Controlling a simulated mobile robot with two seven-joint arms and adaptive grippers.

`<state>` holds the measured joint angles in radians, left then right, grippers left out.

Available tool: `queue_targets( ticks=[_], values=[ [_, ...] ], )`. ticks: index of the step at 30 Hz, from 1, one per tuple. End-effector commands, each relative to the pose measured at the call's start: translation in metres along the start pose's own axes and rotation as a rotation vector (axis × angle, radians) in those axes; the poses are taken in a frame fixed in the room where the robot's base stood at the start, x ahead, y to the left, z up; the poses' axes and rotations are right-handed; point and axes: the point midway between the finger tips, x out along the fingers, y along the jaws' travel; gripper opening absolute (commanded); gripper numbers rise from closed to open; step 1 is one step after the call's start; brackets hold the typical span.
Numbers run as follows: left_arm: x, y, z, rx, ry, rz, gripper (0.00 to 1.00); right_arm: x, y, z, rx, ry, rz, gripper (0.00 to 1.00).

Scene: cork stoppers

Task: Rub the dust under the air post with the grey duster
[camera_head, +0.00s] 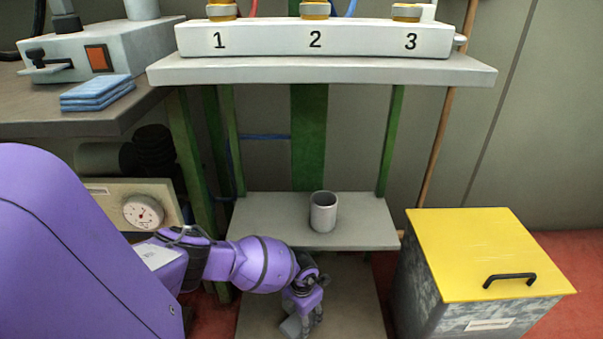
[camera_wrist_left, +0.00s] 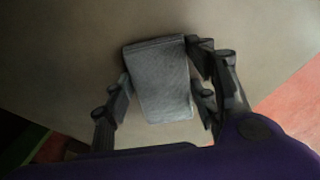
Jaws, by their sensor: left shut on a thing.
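My left gripper (camera_head: 303,308) reaches down over the lowest shelf (camera_head: 357,305), below the shelf with the cup. It is shut on a grey duster (camera_wrist_left: 160,82), which shows between the fingers in the left wrist view. In the head view only a small part of the duster (camera_head: 291,326) shows beside the fingers. The duster is over the beige shelf surface; I cannot tell if it touches it. I make out no clear dust patch in either view. No label tells me which post is the air post. My right gripper is out of view.
A grey cup (camera_head: 323,212) stands on the middle shelf (camera_head: 270,218) above my gripper. A white block numbered 1, 2, 3 (camera_head: 315,42) sits on the top shelf. A yellow-lidded bin (camera_head: 470,250) stands at right. Blue folded cloths (camera_head: 97,92) lie on the left bench.

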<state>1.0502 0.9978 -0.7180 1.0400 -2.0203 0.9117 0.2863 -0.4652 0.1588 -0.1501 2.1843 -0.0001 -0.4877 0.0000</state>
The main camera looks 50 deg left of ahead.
Motion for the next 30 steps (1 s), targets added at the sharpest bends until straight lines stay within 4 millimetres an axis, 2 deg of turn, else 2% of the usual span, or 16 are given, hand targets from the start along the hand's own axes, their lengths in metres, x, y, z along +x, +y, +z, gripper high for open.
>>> queue_targets(
  ticks=[9,16,30],
  values=[
    [0.002,-0.022,-0.024,0.002,0.006,-0.004,0.32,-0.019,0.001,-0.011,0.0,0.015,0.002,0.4],
    [0.005,-0.028,-0.031,0.003,0.011,-0.004,0.32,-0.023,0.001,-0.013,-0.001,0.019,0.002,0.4],
    [0.004,-0.052,-0.056,0.002,0.013,-0.004,0.32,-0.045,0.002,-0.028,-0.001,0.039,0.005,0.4]
  ],
)
